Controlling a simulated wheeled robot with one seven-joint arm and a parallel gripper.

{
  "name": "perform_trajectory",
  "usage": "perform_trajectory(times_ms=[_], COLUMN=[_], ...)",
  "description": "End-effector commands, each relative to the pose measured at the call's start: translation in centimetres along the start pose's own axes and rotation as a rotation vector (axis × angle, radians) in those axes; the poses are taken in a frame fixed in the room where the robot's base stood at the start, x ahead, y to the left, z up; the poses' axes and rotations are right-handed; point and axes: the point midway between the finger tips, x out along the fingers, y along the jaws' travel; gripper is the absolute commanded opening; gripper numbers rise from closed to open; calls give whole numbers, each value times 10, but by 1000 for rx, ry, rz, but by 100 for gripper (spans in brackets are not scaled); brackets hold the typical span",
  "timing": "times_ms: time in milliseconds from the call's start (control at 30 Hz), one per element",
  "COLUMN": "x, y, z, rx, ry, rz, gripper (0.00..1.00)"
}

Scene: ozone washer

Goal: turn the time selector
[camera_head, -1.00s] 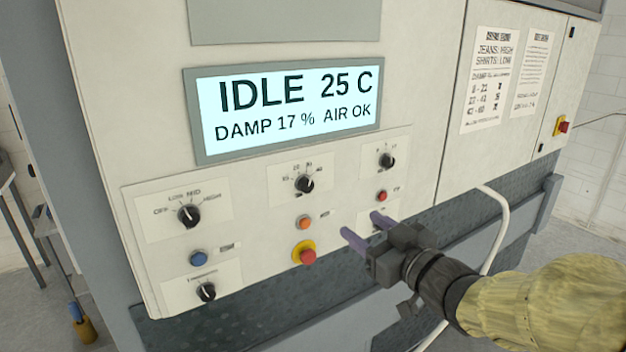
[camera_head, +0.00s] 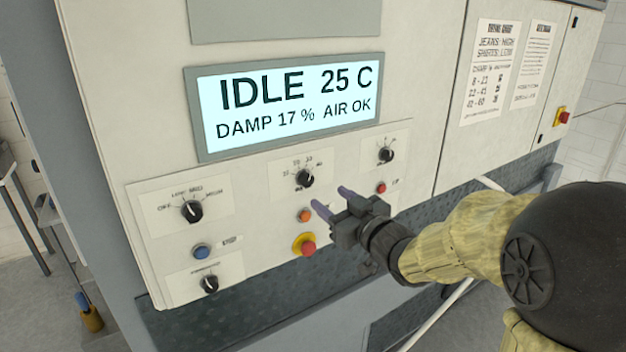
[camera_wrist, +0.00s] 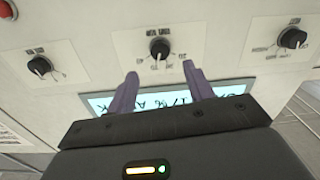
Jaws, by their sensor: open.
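The middle black knob (camera_head: 305,178) has a numbered scale around it and looks like the time selector; its label is too small to read surely. It shows in the wrist view (camera_wrist: 160,48) with its pointer line visible. My gripper (camera_head: 331,200) is open, with purple fingers just below and right of this knob in the head view. In the wrist view the open fingers (camera_wrist: 159,72) point towards the panel on either side of the knob's line, with the knob beyond their tips. They appear apart from the knob, and nothing is between them.
The display (camera_head: 290,106) above reads IDLE, 25 C. Other knobs sit at left (camera_head: 191,211), lower left (camera_head: 210,284) and right (camera_head: 386,155). An orange button (camera_head: 304,215) and a red button on a yellow base (camera_head: 307,247) lie below the middle knob, close to my fingers.

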Motion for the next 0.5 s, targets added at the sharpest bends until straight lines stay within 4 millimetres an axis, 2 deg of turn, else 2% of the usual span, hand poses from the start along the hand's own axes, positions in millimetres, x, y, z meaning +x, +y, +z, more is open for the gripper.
perform_trajectory(times_ms=[300,500], x=[52,74], y=[0,0], z=[-2,-2], rx=[2,0], ry=[-2,-1], rz=[-1,-1], gripper=[52,52])
